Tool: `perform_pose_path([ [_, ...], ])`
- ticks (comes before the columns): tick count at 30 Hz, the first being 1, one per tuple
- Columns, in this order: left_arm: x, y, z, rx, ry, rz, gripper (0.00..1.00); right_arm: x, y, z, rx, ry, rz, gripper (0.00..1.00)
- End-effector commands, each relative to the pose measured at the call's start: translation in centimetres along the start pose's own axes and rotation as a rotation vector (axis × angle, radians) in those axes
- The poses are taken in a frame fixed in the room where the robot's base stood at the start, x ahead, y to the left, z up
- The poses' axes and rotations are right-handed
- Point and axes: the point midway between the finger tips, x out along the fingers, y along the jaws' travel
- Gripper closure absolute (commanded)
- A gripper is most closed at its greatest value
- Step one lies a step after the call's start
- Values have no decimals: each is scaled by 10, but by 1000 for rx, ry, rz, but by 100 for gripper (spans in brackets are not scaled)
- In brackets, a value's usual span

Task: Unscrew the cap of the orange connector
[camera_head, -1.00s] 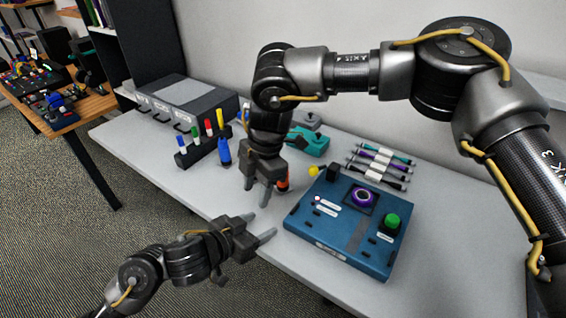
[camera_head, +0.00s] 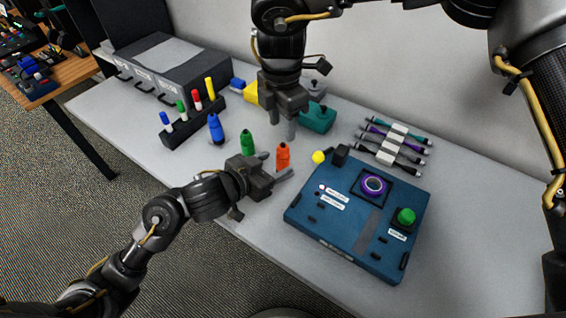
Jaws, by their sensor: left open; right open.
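The orange connector (camera_head: 283,156) stands upright on the table, left of the blue box. A dark tip shows at its top; whether this is its cap I cannot tell. My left gripper (camera_head: 288,183) is open, low and just in front of the connector, its fingers pointing right and partly covering its base. My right gripper (camera_head: 292,133) is open, pointing down above and behind the connector, apart from it. A green connector (camera_head: 247,142) and a blue connector (camera_head: 215,128) stand upright further left.
The blue box (camera_head: 325,227) with a purple ring (camera_head: 373,185) and a green button (camera_head: 406,216) lies right. A marker rack (camera_head: 172,136), a drawer unit (camera_head: 172,68), a teal tool (camera_head: 320,118) and a cable bundle (camera_head: 393,144) stand behind. The right tabletop is clear.

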Motion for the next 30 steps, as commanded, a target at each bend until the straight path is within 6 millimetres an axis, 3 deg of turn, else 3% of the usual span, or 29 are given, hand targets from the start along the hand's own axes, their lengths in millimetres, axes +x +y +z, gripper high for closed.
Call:
perform_pose_path([
  [3,24,0,0,-3,-2,2,43,2,1,2,2,1,-3,55],
  [9,50,0,0,-1,-1,2,43,2,1,1,1,2,-2,55],
  [23,62,0,0,1,0,2,43,2,0,1,2,2,-2,55],
  [30,62,0,0,1,0,1,73,1,1,1,1,2,-2,55],
])
